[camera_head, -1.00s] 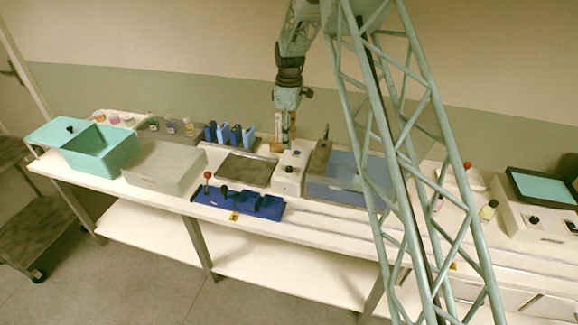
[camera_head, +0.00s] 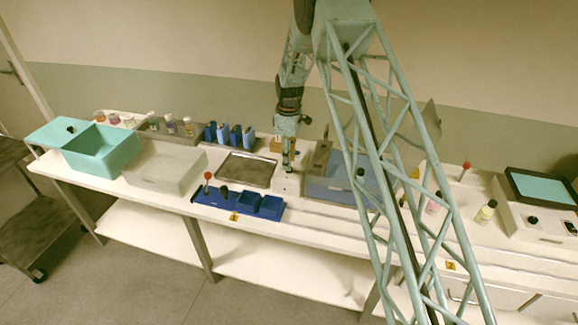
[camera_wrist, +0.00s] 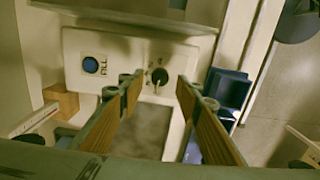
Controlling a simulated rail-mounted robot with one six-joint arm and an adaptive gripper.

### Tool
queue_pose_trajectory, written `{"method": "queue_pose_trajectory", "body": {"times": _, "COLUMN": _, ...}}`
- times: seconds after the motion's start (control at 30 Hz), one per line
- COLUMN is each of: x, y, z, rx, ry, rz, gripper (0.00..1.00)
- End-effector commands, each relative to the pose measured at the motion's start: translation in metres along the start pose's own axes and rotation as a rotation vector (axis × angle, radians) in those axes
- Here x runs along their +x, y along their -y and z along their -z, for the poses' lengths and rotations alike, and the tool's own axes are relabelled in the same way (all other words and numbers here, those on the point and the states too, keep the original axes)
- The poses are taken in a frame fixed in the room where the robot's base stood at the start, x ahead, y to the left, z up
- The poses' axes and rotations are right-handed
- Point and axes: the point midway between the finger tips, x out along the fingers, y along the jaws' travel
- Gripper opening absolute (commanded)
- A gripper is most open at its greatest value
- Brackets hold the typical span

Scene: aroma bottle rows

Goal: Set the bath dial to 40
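The bath dial (camera_wrist: 159,76) is a dark round knob with a pale pointer mark on a white control panel (camera_wrist: 120,50). Its scale is too small to read. My gripper (camera_wrist: 160,82) is open, with its two wooden-faced fingers on either side of the dial in the wrist view. Gaps show between fingers and dial, and I see no contact. In the head view my gripper (camera_head: 288,168) points down over the white control box (camera_head: 285,184) and hides the dial. The blue bath (camera_head: 328,190) stands just right of that box.
A blue FILL button (camera_wrist: 90,65) sits beside the dial. A blue rack (camera_head: 238,203) with a red-knobbed lever is in front, and a dark-topped plate (camera_head: 246,171) lies to the left. A wooden block (camera_wrist: 60,101) is near the panel.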

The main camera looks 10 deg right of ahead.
Motion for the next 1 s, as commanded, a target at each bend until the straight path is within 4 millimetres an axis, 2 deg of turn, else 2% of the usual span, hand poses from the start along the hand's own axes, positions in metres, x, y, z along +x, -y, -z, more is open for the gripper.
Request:
{"method": "queue_pose_trajectory", "body": {"times": 0.1, "x": 0.013, "y": 0.0, "z": 0.0, "rx": 0.0, "ry": 0.0, "rz": 0.001, "gripper": 0.32}}
{"method": "queue_pose_trajectory", "body": {"times": 0.3, "x": 0.026, "y": 0.0, "z": 0.0, "rx": 0.0, "ry": 0.0, "rz": 0.001, "gripper": 0.32}}
{"method": "queue_pose_trajectory", "body": {"times": 0.73, "x": 0.031, "y": 0.0, "z": 0.0, "rx": 0.0, "ry": 0.0, "rz": 0.0, "gripper": 0.32}}
{"method": "queue_pose_trajectory", "body": {"times": 1.0, "x": 0.03, "y": 0.0, "z": 0.0, "rx": 0.0, "ry": 0.0, "rz": 0.0, "gripper": 0.08}}
